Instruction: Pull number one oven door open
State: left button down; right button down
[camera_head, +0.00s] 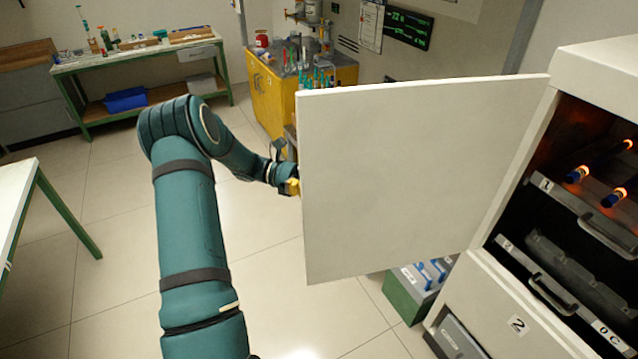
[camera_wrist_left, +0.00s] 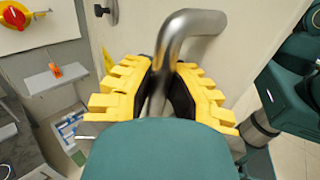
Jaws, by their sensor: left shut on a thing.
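The number one oven door (camera_head: 410,175) is a white panel in the head view. It stands swung wide open, joined at its right edge to the white oven (camera_head: 600,70). My left gripper (camera_head: 292,187) is at the door's far left edge, partly hidden behind it. In the left wrist view, the yellow-padded left gripper (camera_wrist_left: 168,88) is shut around the bent metal door handle (camera_wrist_left: 182,35). The handle is hidden in the head view. My right gripper is in neither view.
Inside the oven, rods with glowing tips (camera_head: 578,174) lie on an upper rack marked 1, above a dark rack marked 2. A closed lower door (camera_head: 517,324) is marked 2. A green crate (camera_head: 405,298) stands below the open door.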

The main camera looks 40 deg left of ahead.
pick_arm(q)
jog(key=shift+s+a+f, duration=0.1)
jog(key=shift+s+a, duration=0.05)
jog(key=shift+a, duration=0.1)
jog(key=c, duration=1.3)
grip_release()
jog(key=o, duration=0.4)
jog(key=shift+s+a, duration=0.1)
jog(key=shift+s, duration=0.05)
jog(key=shift+a, duration=0.1)
jog(key=shift+d, duration=0.2)
jog(key=v, duration=1.2)
jog(key=shift+a, duration=0.1)
